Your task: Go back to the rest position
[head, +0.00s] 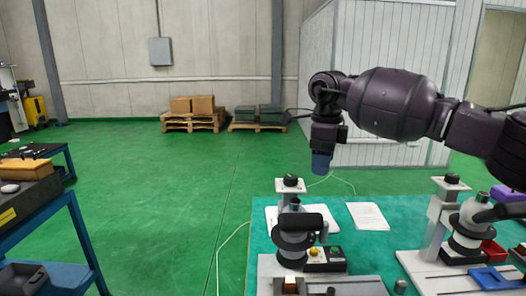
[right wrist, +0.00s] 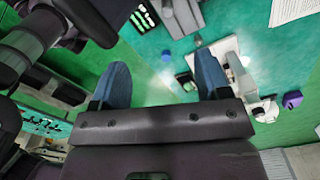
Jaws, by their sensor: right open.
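My right arm reaches in from the right in the head view, and its gripper (head: 321,163) points down with blue fingertips, above the back of the green-topped table (head: 385,232). In the right wrist view the two blue fingers of the right gripper (right wrist: 163,78) stand wide apart with nothing between them. My left gripper is in neither view.
A grey and black machine (head: 294,232) stands on the table below the gripper; a second one (head: 465,228) stands to the right. A white paper (head: 367,216) lies between them. A blue workbench (head: 85,240) is at left. The green floor between is clear.

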